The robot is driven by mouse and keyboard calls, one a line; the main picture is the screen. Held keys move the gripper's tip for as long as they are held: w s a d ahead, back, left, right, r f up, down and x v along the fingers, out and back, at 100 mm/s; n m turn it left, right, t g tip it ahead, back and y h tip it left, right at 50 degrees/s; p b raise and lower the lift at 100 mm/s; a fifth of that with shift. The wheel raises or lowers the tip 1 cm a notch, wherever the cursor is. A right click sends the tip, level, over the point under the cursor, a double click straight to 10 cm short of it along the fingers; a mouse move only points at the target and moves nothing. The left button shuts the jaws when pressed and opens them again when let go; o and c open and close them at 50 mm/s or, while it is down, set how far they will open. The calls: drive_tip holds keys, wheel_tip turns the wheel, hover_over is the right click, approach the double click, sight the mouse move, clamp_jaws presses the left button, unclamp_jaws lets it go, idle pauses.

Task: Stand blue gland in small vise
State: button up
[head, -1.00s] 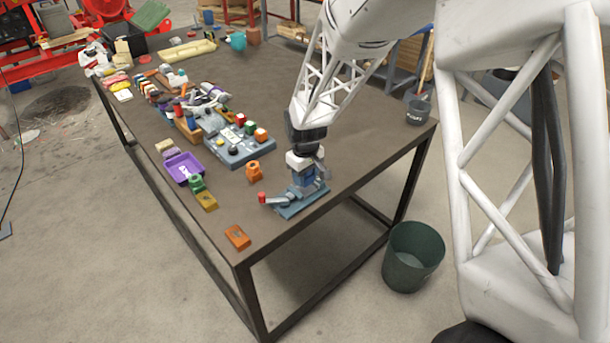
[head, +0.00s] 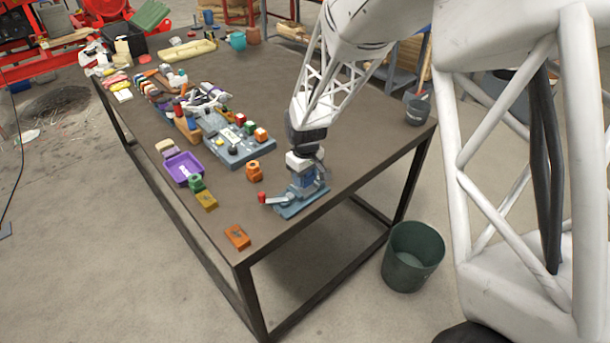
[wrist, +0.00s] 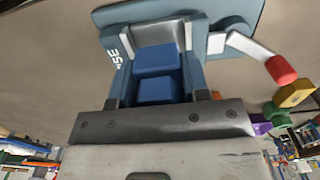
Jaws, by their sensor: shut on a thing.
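The small vise (head: 292,208) is blue-grey and stands on the near right part of the table. Its handle with a red knob (head: 262,197) points left. In the wrist view the vise (wrist: 204,48) fills the upper middle, with part of its lettering showing and the red knob (wrist: 281,69) at right. The blue gland (wrist: 157,75) shows as a blue block between the vise's jaws, in front of my gripper. My gripper (head: 303,178) is right over the vise and shut on the blue gland. The gland's lower end is hidden, so I cannot tell whether it touches the vise floor.
An orange part (head: 254,172) stands left of the vise, and an orange block (head: 237,237) lies near the front corner. A purple tray (head: 183,168), a grey fixture plate (head: 245,152) and several coloured parts lie farther left.

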drive_tip(key=shift+f, duration=0.65)
drive_tip(key=o, duration=0.9)
drive_tip(key=shift+r, duration=3.95)
